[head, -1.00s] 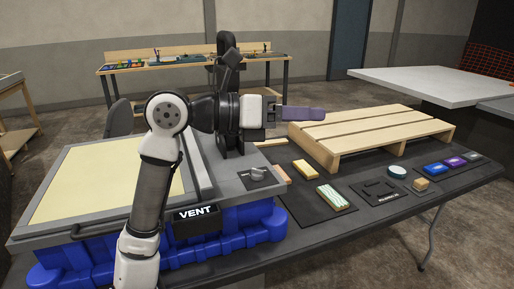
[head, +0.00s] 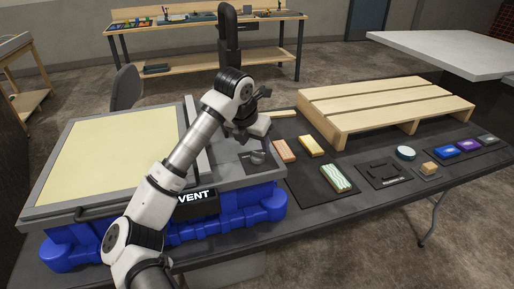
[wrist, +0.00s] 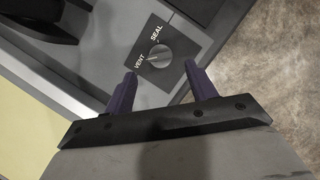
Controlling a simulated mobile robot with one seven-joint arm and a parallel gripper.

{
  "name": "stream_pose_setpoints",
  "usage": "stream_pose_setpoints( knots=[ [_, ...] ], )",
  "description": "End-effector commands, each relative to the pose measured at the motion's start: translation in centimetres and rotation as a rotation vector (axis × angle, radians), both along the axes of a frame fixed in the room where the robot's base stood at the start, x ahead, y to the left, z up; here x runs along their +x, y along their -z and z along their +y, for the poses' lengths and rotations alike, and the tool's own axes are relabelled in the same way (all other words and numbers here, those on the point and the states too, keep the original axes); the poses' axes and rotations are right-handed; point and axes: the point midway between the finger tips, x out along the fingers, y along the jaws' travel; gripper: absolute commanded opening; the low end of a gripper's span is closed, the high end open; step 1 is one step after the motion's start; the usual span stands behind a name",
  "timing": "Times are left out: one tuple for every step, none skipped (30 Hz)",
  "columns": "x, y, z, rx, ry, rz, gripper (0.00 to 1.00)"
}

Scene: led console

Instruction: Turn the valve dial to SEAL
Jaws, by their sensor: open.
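The valve dial (wrist: 159,56) is a round grey knob on a dark plate, marked VENT and SEAL. Its light pointer line faces the VENT side. In the head view the dial (head: 257,158) sits at the console's right front, and the display (head: 195,196) reads VENT. My gripper (wrist: 160,67) is open, its two purple fingers apart with nothing between them. In the wrist view its fingertips are just below the dial, one to each side; I cannot tell the height gap. In the head view the fingers cannot be made out beneath the arm.
The console (head: 55,206) has a pale panel and a blue base on a dark table (head: 300,222). Right of the dial lie several blocks, including a green-striped one (head: 335,178), and a wooden pallet (head: 385,107). A raised grey bar (head: 190,135) stands left of the dial.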

Motion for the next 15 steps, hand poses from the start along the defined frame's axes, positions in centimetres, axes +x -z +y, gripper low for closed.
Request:
stream_pose_setpoints(
  knots=[
    [0.3, 0.8, -0.3, -0.004, 0.001, 0.004, 0.56],
    [0.5, 1.3, -0.3, -0.004, 0.0, 0.004, 0.56],
    [0.8, 2.0, -0.5, -0.004, 0.0, 0.004, 0.56],
    [0.9, 2.4, -0.6, -0.004, 0.0, 0.003, 0.56],
    [1.1, 2.9, -0.7, -0.003, 0.001, 0.003, 0.56],
    [1.3, 3.4, -0.7, -0.003, 0.001, 0.003, 0.56],
    [1.4, 3.7, -0.8, -0.002, 0.0, 0.002, 0.56],
    [1.5, 4.0, -0.8, -0.003, 0.001, 0.003, 0.56],
    [1.7, 4.4, -0.9, -0.004, 0.001, 0.002, 0.56],
    [1.7, 4.6, -1.0, -0.003, 0.001, 0.0, 0.56],
    [1.8, 4.8, -1.0, -0.002, 0.001, 0.0, 0.56],
    [1.9, 5.0, -1.0, -0.002, 0.001, 0.0, 0.56],
    [1.9, 5.1, -1.0, -0.002, 0.001, 0.0, 0.56],
    [1.9, 5.2, -1.0, -0.002, 0.002, 0.0, 0.56],
    [1.9, 5.2, -1.1, -0.002, 0.002, 0.0, 0.56]
  ],
)
